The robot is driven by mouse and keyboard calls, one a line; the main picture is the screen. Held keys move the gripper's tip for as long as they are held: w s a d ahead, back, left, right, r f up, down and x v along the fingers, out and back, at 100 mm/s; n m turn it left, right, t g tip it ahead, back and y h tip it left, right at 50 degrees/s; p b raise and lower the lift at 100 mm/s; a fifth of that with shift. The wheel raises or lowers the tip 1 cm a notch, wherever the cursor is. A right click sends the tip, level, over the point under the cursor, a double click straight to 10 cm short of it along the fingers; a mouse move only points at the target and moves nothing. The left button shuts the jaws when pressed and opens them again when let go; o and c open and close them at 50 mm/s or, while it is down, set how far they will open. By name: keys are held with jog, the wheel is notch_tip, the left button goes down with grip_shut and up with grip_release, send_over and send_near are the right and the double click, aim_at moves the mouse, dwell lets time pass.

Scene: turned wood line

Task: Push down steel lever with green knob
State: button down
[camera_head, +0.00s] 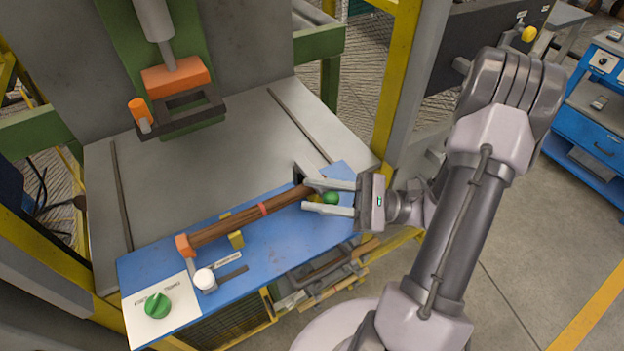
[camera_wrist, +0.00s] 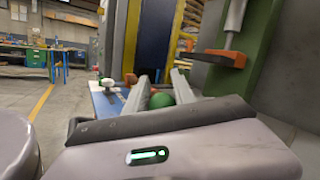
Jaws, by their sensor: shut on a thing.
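The green knob (camera_head: 330,198) sits at the right end of the blue panel, between the two fingers of my gripper (camera_head: 312,195). In the wrist view the green knob (camera_wrist: 161,100) also shows between the fingers (camera_wrist: 158,90). The fingers point left across the panel and are shut on the knob, though the contact itself is hard to see. The steel shaft of the lever is hidden or too small to make out under the knob and fingers.
The orange press head (camera_head: 176,77) stands behind; the grey bed between is clear.

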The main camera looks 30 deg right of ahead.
jog(key=shift+s+a+f+n+y, duration=0.1)
jog(key=shift+s+f+n+y, duration=0.25)
jog(key=shift+f+n, duration=0.3)
jog(key=shift+w, duration=0.1)
jog(key=c, duration=1.1)
grip_release()
jog(key=shift+r, duration=0.1)
jog(key=shift+o, duration=0.2)
jog(key=shift+d, duration=0.2)
jog(key=p+v, duration=0.4)
jog(key=v, duration=1.3)
